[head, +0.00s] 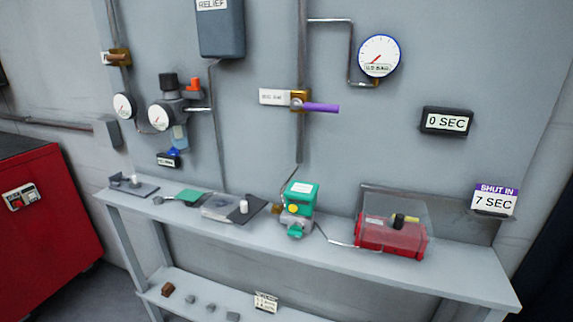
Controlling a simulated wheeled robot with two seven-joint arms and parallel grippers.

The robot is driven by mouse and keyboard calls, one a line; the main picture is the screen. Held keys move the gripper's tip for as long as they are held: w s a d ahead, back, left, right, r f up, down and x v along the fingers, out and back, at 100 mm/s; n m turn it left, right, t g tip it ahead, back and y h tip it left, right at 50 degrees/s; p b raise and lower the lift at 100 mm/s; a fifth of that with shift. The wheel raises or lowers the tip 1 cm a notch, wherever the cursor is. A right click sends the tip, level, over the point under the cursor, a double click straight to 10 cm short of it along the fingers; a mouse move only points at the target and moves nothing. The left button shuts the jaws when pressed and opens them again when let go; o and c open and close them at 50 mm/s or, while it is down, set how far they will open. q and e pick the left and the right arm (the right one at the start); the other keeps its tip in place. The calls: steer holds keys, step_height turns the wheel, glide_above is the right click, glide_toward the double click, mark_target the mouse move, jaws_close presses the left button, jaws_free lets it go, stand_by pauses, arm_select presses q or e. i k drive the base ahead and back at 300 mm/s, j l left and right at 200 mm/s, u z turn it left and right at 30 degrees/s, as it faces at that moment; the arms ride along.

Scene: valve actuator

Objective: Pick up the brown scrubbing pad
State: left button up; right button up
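A small brown block (167,289) lies at the left end of the lower shelf (225,295). It is the only loose brown thing I see low down and looks like the brown scrubbing pad, but it is too small to make out its texture. It stands apart from the grey pieces to its right, and nothing covers it. Neither of my grippers shows in the head view.
Several small grey blocks (211,308) and a label card (265,303) share the lower shelf. The upper shelf (465,266) overhangs it, carrying a green-grey valve unit (299,208) and a red box (390,237). A red cabinet (50,220) stands at left.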

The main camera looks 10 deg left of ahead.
mark_target(167, 291)
steer(key=u, duration=1.4)
